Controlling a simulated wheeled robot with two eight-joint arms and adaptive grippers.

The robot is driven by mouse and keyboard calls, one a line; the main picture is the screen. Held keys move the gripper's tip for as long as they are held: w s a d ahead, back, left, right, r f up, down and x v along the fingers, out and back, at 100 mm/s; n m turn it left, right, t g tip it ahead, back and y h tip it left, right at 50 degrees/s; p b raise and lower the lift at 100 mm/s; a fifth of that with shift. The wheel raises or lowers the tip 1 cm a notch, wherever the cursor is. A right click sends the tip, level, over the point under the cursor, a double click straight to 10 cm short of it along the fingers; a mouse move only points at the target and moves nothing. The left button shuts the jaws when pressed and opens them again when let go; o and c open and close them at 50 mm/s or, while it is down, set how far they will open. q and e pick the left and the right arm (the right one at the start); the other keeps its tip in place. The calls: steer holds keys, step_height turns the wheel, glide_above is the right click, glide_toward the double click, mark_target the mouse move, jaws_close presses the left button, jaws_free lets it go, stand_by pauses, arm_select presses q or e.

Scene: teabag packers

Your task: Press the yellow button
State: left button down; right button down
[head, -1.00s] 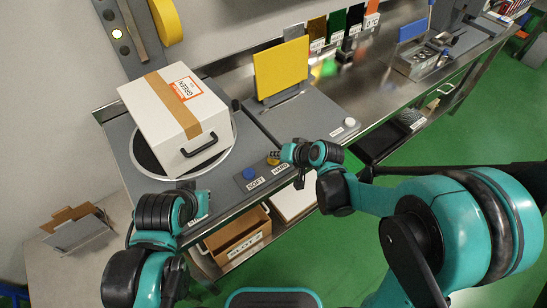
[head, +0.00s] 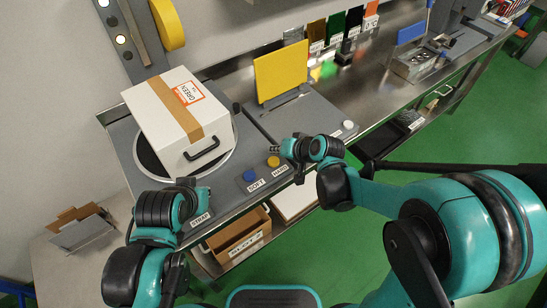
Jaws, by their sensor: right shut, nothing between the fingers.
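The yellow button (head: 273,162) is a small round knob on the grey panel, above the HARD label (head: 280,172). It is in clear view. My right gripper (head: 286,148) is shut and empty, just behind and to the right of the button. It looks slightly apart from it, though the height of the gap is hard to judge. My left gripper (head: 203,192) is at the front left of the panel, near the STRAP label (head: 200,217). Its fingers are small and partly hidden by the wrist.
A blue button (head: 249,176) stands left of the yellow one, and a white button (head: 348,125) at the right. A white taped box (head: 180,115) rests on the round turntable (head: 232,158). A yellow plate (head: 281,72) stands behind. Two wall lamps (head: 120,40) are lit.

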steer(key=shift+r+p, duration=0.85)
steer(key=shift+r, duration=0.6)
steer(key=shift+f, duration=0.1)
steer(key=s+d+r+h+b, duration=0.1)
steer(key=s+d+h+b, duration=0.1)
steer(key=s+d, duration=0.6)
steer(key=s+d+r+h+b, duration=0.1)
steer(key=s+d+h, duration=0.3)
steer(key=s+d, duration=0.5)
steer(key=shift+s+d+r+n+b, duration=0.15)
steer(key=shift+s+r+n+b, duration=0.25)
steer(key=shift+s, duration=0.35)
steer(key=shift+f, duration=0.2)
